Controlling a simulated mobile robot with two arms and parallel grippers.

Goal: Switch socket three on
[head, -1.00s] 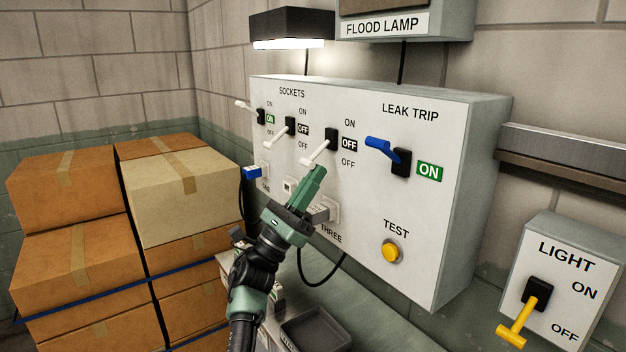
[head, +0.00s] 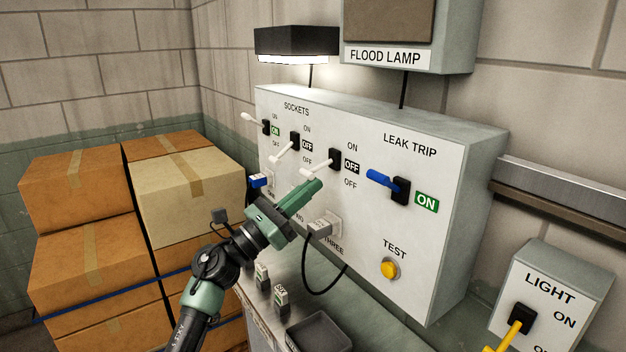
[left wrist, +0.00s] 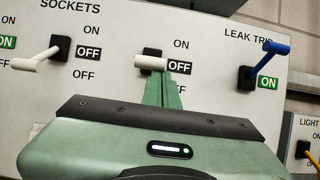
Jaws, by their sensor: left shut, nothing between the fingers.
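The socket three switch is the rightmost white lever (head: 318,171) of the sockets row on the grey panel (head: 370,225). Its lever points down and its label (head: 351,166) reads OFF. My left gripper (head: 312,187) is shut and empty, with its fingertips just below this lever. In the left wrist view the green fingers (left wrist: 164,88) reach up to the white lever (left wrist: 151,62), right under it; I cannot tell whether they touch. The socket three outlet (head: 335,222) holds a grey plug. My right gripper is not in view.
Socket two's lever (head: 283,155) is down at OFF, and socket one's lever (head: 249,118) is up at ON. The blue leak trip lever (head: 380,178) is up at ON, right of the gripper. The yellow test button (head: 390,267) sits below. Boxes (head: 85,190) stand at left.

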